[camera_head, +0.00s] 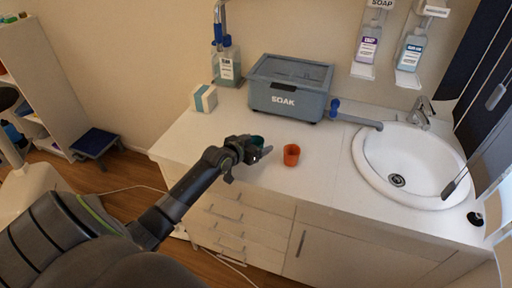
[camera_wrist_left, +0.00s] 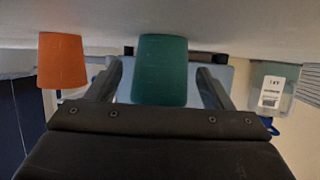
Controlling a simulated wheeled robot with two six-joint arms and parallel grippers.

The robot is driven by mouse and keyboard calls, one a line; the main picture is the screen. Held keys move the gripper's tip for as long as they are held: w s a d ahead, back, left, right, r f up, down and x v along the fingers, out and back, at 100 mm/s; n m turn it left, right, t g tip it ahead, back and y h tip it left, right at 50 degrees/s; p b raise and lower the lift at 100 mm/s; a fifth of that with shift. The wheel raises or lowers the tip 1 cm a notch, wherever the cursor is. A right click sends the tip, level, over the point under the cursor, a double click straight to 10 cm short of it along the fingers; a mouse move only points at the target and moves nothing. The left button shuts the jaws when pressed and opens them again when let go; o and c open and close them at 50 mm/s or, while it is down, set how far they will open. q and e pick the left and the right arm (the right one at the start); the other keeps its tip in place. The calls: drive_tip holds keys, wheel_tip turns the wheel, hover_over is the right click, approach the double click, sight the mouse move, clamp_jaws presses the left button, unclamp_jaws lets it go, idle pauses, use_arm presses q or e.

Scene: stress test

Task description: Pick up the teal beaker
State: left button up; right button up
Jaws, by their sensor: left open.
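The teal beaker (camera_head: 258,141) stands on the white counter, mostly hidden behind my left gripper (camera_head: 261,152) in the head view. In the left wrist view, which looks upside down, the teal beaker (camera_wrist_left: 160,70) sits between the two fingers of my left gripper (camera_wrist_left: 160,84). The fingers are open, with a gap visible on each side of the beaker. My right gripper is not in view.
An orange cup (camera_head: 291,155) stands close to the right of the gripper; it also shows in the left wrist view (camera_wrist_left: 62,60). A grey SOAK box (camera_head: 290,88) is behind. A white-blue carton (camera_head: 203,98) and bottle (camera_head: 227,66) are back left. A sink (camera_head: 372,170) is right.

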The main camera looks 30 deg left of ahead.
use_arm(q)
drive_tip(key=c, duration=1)
